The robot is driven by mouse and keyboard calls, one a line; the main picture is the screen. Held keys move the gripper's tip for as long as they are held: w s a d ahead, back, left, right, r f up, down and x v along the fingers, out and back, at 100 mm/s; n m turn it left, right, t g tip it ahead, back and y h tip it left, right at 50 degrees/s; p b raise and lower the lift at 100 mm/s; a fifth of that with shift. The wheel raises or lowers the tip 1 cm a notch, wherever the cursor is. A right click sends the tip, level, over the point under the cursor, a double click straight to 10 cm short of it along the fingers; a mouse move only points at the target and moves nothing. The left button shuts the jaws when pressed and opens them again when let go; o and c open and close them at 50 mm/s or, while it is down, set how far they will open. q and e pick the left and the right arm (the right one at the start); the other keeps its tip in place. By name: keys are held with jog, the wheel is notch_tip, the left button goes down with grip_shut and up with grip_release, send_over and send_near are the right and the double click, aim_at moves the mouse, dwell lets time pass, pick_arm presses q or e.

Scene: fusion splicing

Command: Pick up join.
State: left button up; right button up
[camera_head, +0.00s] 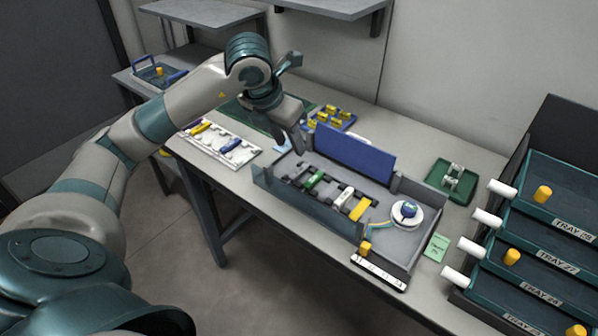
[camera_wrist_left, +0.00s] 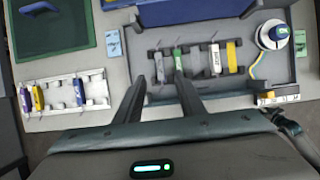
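No part is labelled as the join, so I cannot tell which one it is. A grey work tray (camera_head: 398,245) holds a row of small parts: a green one (camera_head: 315,181), a white one (camera_head: 342,196) and a yellow one (camera_head: 360,208), with dark ones beside them. The row also shows in the left wrist view, with the green part (camera_wrist_left: 179,59) just beyond one fingertip. My left gripper (camera_head: 297,140) is over the tray's far-left end. In the left wrist view my left gripper (camera_wrist_left: 162,88) has its fingers apart, with nothing clearly held. My right gripper is out of view.
A blue panel (camera_head: 354,153) stands along the tray's back. A white spool (camera_head: 407,223) sits in its right end. A white rack (camera_head: 216,140) lies left, a blue block holder (camera_head: 347,122) behind, a green dish (camera_head: 438,188) right. Labelled trays (camera_head: 560,213) stand at far right.

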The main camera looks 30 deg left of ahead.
pick_arm(q)
send_near(299, 171)
jog(key=shift+w+d+f+p, duration=0.2)
jog(key=shift+w+f+p, duration=0.1)
jog(key=shift+w+f, duration=0.55)
jog(key=shift+f, duration=0.25)
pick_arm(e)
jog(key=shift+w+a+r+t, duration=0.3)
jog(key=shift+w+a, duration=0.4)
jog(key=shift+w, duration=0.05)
pick_arm(q)
jog(key=shift+f, duration=0.55)
jog(key=x, duration=0.1)
jog(key=p+x, duration=0.1)
jog(key=x, duration=0.1)
jog(key=shift+s+a, duration=0.15)
jog(key=shift+s, duration=0.1)
jog(key=shift+w+f, duration=0.3)
jog(key=shift+f, duration=0.35)
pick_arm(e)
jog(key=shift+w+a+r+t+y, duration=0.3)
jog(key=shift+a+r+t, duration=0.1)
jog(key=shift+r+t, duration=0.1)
